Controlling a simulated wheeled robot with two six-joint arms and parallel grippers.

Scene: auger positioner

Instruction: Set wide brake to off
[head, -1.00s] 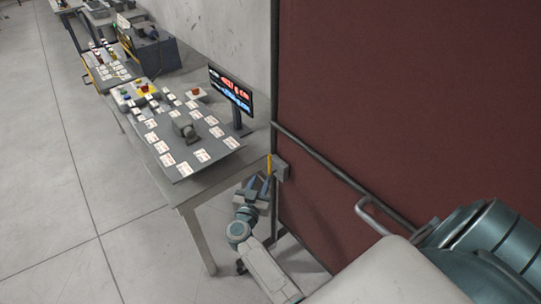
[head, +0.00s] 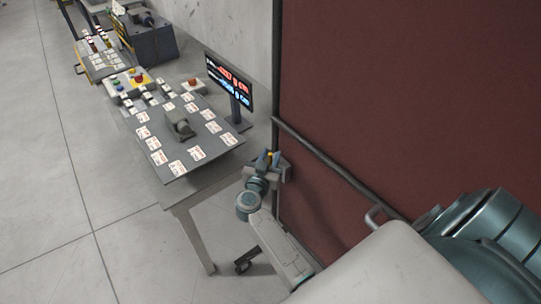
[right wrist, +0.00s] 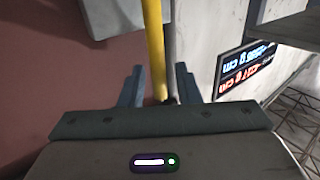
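A yellow handle (head: 270,155) stands at a grey bracket (head: 287,172) on the edge of the dark red panel. It also shows as an upright yellow bar (right wrist: 154,45) in the right wrist view. My right gripper (head: 269,159) is at the handle, its two blue-grey fingers apart. In the right wrist view the bar runs between the fingers of the gripper (right wrist: 160,85), with a gap visible on both sides. I cannot read any label that names the wide brake. My left gripper is not in view.
A dark red panel (head: 420,90) with a grey rail (head: 340,168) stands on the right. A grey table (head: 195,193) carries a labelled control board (head: 170,150) and a display (head: 230,85); the display also shows in the right wrist view (right wrist: 245,68). Open floor lies to the left.

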